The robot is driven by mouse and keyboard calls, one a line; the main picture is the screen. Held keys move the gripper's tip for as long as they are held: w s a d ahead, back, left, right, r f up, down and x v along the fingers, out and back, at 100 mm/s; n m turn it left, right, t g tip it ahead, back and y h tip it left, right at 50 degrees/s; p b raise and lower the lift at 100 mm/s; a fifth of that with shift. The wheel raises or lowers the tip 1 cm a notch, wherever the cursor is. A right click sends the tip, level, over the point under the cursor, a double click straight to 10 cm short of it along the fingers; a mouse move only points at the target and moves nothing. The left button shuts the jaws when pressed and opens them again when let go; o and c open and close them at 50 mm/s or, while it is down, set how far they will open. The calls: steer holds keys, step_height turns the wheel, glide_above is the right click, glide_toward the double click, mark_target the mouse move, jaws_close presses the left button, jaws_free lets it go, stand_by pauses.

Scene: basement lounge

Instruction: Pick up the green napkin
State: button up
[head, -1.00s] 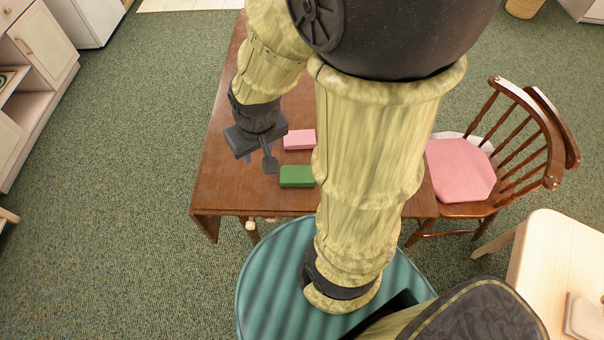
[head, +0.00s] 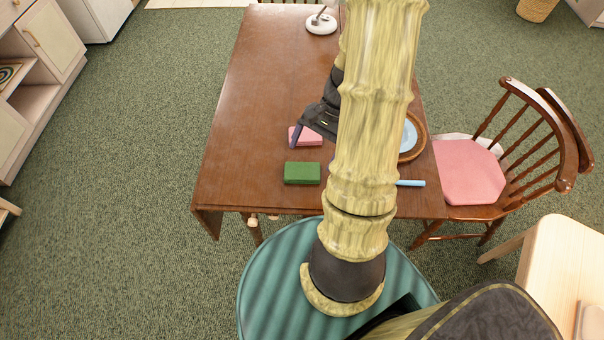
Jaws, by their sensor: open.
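The green napkin (head: 302,173) lies as a small folded block on the brown wooden table (head: 235,150), near its front edge. A pink block-shaped piece (head: 304,138) lies just behind it. My gripper (head: 306,142) is above the table by the pink piece, behind and apart from the green napkin. One finger shows at the left, in front of the pink piece. My arm hides much of the other side of the gripper. The gripper is open, with nothing seen in it.
A plate in a wooden ring (head: 413,138) and a light blue stick-like item (head: 411,183) lie to the right, partly behind my arm. A white lamp base (head: 321,22) stands at the back. A chair with a pink cushion (head: 468,172) stands right. The table's left side is clear.

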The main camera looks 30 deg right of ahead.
steer(key=s+d+f+m+t+y+b, duration=0.1)
steer(key=d+f+m+t+y, duration=0.25)
steer(key=d+f+m, duration=0.25)
steer(key=m+t+y+b, duration=0.1)
steer(key=m+t+y, duration=0.1)
steer(key=m+t, duration=0.35)
glide_toward(320, 171)
steer(key=r, duration=0.1)
steer(key=d+r, duration=0.1)
steer(key=r, duration=0.1)
steer(key=shift+s+g, duration=0.1)
steer(key=shift+g, duration=0.3)
steer(key=shift+s+d+m+t, duration=0.1)
steer(key=shift+d+m+t, duration=0.15)
steer(key=shift+m+t, duration=0.1)
steer(key=shift+a, duration=0.1)
steer(key=p+x, duration=0.1)
steer(key=x, duration=1)
steer(key=shift+a, duration=0.25)
steer(key=shift+w+a+f, duration=0.2)
steer(key=shift+a, duration=0.05)
steer(key=shift+p, duration=0.3)
